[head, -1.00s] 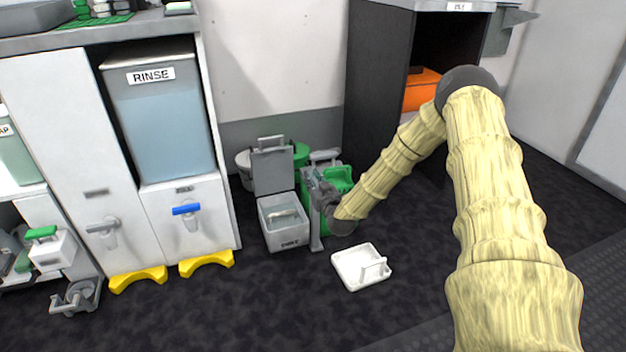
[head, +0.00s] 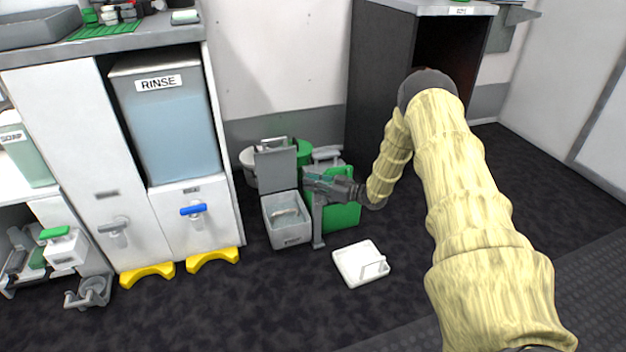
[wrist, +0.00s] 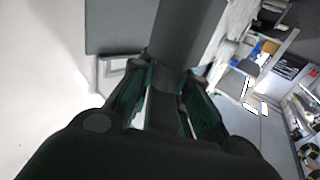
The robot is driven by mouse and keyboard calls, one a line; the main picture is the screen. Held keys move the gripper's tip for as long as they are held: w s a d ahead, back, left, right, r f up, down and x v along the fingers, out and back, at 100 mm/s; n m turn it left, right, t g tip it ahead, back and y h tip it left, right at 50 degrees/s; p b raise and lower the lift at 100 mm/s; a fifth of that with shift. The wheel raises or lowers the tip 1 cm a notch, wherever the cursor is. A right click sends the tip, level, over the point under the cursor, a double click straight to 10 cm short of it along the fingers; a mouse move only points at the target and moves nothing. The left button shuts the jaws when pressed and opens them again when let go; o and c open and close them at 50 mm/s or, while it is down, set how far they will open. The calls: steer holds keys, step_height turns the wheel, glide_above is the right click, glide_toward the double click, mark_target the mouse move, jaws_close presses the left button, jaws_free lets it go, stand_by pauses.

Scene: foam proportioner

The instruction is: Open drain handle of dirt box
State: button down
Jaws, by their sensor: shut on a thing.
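The dirt box (head: 290,234) is a small grey floor box with its lid (head: 276,171) standing open, left of my gripper in the head view. A grey upright drain handle (head: 318,228) stands at its right side. My gripper (head: 312,182) lies nearly level at the top of this handle, pointing left. In the wrist view, the teal-lined fingers of my gripper (wrist: 168,100) are closed around a dark grey bar (wrist: 180,40), which looks like the handle. The exact contact is hidden in the head view by the gripper itself.
A green container (head: 345,213) stands just behind my gripper. A white tray (head: 350,275) lies on the floor in front. A cabinet with a RINSE tank (head: 170,130) is at left, and a dark open cabinet (head: 375,85) stands behind.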

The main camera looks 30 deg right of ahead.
steer(key=n+g+y, duration=0.4)
steer(key=g, duration=0.1)
steer(key=shift+s+a+f+y, duration=0.2)
steer(key=shift+s+y, duration=0.05)
steer(key=shift+y, duration=0.05)
steer(key=shift+s+r+n+g+y+b, duration=0.15)
steer(key=shift+n+g+y+b, duration=0.35)
steer(key=shift+n+g, duration=0.55)
steer(key=shift+s+f+n+g+y+b, duration=0.1)
steer(key=shift+n+g+y+b, duration=0.5)
steer(key=shift+g, duration=0.75)
steer(key=shift+r+n+g, duration=0.1)
steer(key=shift+n+g, duration=0.2)
steer(key=shift+n, duration=0.05)
steer(key=c, duration=1.4)
jaws_free()
steer(key=shift+o, duration=0.2)
steer(key=v, duration=1.2)
